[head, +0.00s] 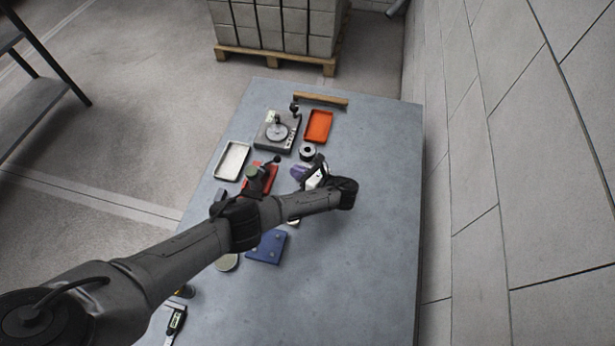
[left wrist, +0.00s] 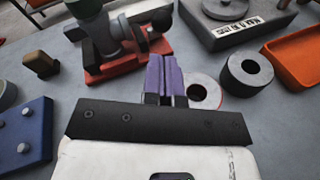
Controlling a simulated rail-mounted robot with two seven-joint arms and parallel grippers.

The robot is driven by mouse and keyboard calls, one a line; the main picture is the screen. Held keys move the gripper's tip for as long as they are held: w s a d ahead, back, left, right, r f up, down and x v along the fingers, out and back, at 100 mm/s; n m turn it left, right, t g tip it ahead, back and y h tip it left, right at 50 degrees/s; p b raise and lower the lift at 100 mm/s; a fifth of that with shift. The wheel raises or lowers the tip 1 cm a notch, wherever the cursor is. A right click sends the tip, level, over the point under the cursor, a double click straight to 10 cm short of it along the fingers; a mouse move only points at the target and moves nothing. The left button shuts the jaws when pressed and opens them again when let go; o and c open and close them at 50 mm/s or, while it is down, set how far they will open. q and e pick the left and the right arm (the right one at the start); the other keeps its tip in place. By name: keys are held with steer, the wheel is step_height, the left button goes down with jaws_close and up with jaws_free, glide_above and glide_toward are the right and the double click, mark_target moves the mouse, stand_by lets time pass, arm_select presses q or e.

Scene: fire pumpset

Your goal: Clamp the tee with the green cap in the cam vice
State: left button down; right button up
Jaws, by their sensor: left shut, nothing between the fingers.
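The red cam vice (head: 270,181) lies in the middle of the table, and its red base (left wrist: 103,72) shows at the top left of the left wrist view. A grey tee (left wrist: 108,32) with a green cap (head: 251,172) stands upright at the vice's dark jaws; I cannot tell whether the jaws grip it. The vice's lever has a black knob (head: 276,159). My left gripper (head: 297,172) is to the right of the vice. Its purple fingers (left wrist: 165,72) are shut and empty, apart from the vice. My right gripper is not in view.
A black ring (head: 307,151) and an orange tray (head: 319,126) lie beyond my left gripper. A blue plate (head: 268,247) lies nearer. The table's right side is clear.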

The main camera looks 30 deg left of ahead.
mark_target(271, 162)
arm_select(q)
steer(key=shift+a+f, duration=0.2)
steer(key=shift+a, duration=0.85)
steer(key=shift+a+f, duration=0.15)
steer(key=shift+a, duration=0.85)
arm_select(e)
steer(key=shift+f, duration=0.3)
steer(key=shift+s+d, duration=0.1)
